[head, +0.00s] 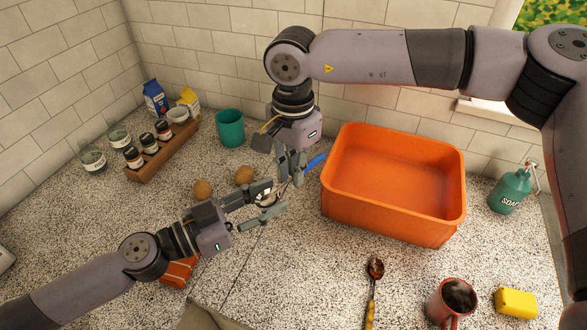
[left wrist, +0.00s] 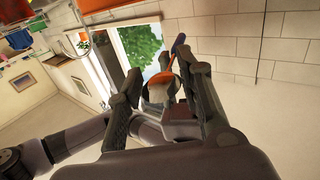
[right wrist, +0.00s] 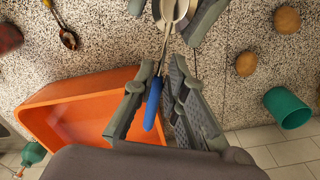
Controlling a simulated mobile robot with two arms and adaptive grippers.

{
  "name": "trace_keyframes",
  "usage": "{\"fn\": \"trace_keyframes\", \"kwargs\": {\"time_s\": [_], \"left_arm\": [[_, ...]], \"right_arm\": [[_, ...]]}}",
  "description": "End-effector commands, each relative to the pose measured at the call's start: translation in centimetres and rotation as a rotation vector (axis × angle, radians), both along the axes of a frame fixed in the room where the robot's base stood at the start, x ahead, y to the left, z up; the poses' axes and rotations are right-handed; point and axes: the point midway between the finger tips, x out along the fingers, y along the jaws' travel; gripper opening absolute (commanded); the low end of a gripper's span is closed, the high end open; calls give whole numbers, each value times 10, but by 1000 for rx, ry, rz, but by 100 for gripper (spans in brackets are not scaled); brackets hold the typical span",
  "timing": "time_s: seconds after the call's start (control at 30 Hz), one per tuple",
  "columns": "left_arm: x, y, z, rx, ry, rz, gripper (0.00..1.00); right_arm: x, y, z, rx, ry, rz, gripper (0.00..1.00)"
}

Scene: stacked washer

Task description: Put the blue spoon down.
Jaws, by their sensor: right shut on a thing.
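The blue spoon has a blue handle (head: 315,162) and a metal bowl (head: 267,198). My right gripper (head: 291,176) is shut on it around the shaft, above the counter left of the orange tub. The right wrist view shows the blue handle (right wrist: 153,104) between my right fingers (right wrist: 162,68) and the bowl (right wrist: 176,9) at the top edge. My left gripper (head: 272,203) is open, with its fingers on either side of the bowl. In the left wrist view the bowl (left wrist: 159,90) lies between the spread left fingers (left wrist: 165,75).
The orange tub (head: 390,225) stands right of the grippers. Potatoes (head: 203,189), a teal cup (head: 230,128) and a jar rack (head: 165,152) are left. Another spoon (head: 373,285), a red mug (head: 450,302), a yellow sponge (head: 515,303) and a soap bottle (head: 509,192) are right.

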Motion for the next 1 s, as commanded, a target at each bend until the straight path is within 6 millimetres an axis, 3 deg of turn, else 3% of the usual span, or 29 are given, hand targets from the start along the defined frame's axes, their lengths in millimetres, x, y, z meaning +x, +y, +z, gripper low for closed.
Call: {"fn": "trace_keyframes", "kwargs": {"time_s": [0.27,0.67,1.0], "left_arm": [[1,1,0,1,0,2,52],[0,4,-1,-1,2,5,52],[-17,35,-2,-2,6,5,52]], "right_arm": [[0,0,0,0,0,-1,0],[0,0,0,-1,2,-1,0],[0,0,0,-1,2,-1,0]]}}
